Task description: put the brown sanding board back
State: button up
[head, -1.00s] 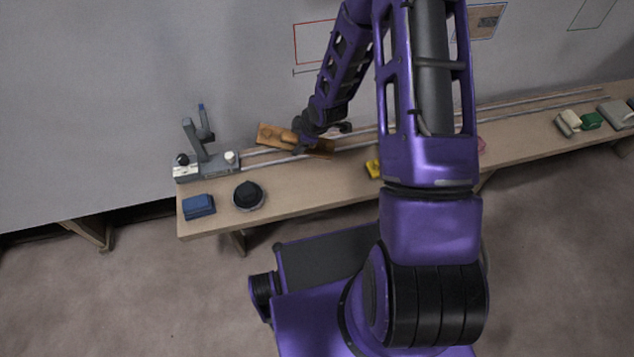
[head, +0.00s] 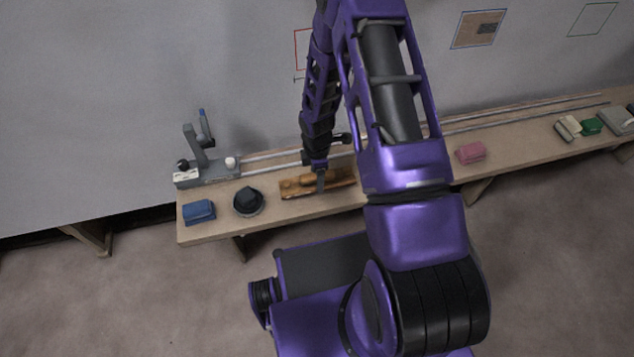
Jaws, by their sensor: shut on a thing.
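The brown sanding board (head: 294,189) is long and wooden, with a raised orange-brown grip along its top. It lies level over the bench's front half, right of the black round tool. My gripper (head: 320,184) reaches down from above and is shut on the board near its middle. I cannot tell whether the board touches the bench top or hangs just above it. On the wall, a red outline (head: 296,46) is mostly hidden behind my arm. A blue outline (head: 454,42) frames a brown panel (head: 468,35), and a green outline (head: 592,19) is empty.
The bench (head: 215,232) runs along the wall with two metal rails (head: 272,154) at its back. A grey clamp-like device (head: 215,170), a blue block (head: 199,212) and the black round tool (head: 248,200) stand left. A pink block (head: 470,153) and a green block (head: 591,126) lie right.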

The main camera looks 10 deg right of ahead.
jog(key=shift+f, duration=1.65)
jog(key=o, duration=1.4)
jog(key=shift+c, duration=0.2)
jog(key=shift+r, duration=0.1)
notch_tip(320, 180, up, 12)
jog(key=shift+r+p, duration=0.1)
jog(key=shift+p, duration=0.35)
